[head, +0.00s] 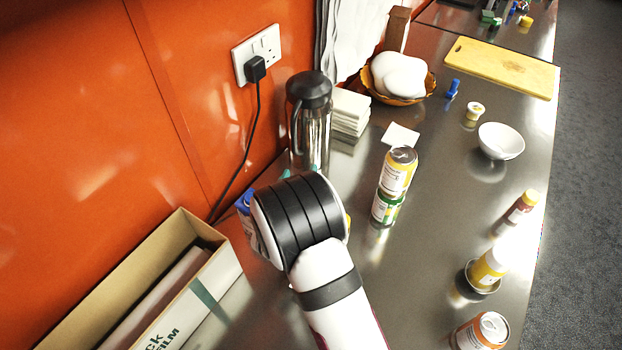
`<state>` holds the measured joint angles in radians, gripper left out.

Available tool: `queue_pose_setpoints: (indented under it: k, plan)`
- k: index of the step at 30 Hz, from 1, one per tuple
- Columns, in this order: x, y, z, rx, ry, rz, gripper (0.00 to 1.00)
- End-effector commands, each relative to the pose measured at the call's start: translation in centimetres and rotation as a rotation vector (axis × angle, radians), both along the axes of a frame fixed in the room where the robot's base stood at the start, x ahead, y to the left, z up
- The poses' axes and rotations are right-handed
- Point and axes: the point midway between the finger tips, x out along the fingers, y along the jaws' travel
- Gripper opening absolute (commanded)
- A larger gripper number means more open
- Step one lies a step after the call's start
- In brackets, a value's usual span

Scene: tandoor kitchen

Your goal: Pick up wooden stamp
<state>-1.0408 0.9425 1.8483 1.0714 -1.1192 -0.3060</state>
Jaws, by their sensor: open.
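I cannot make out a wooden stamp for certain. A tall brown wooden-looking block (397,28) stands at the back, behind a bowl of white rounded lumps; I cannot tell whether it is the stamp. My arm reaches up from the bottom middle, and its black-banded joint covers part of the counter. My gripper is not visible; the arm may hide it. A blue item, partly hidden, shows at the joint's left side.
The steel counter (420,255) holds stacked cans (390,190), a steel flask (310,125), an amber bowl (402,100), a white bowl (500,141), a cutting board (503,67) and an open carton (215,285). Bottles and a can (482,331) line the right edge. An orange wall stands left.

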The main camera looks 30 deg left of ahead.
Motion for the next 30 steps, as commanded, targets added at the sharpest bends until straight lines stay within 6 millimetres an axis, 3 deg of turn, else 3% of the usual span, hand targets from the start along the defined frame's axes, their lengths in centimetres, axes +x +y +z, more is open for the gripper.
queue_pose_setpoints:
  k: [7, 12, 19, 30]
  plan:
    - [0.0, -0.2, -5.8, -0.002, 0.004, -0.002, 0.73]
    - [2.5, 0.8, -6.5, 0.001, 0.003, -0.003, 0.73]
    - [2.7, 0.9, -6.5, 0.001, 0.004, -0.001, 0.73]
    - [2.7, 0.9, -6.5, 0.001, 0.005, -0.001, 0.07]
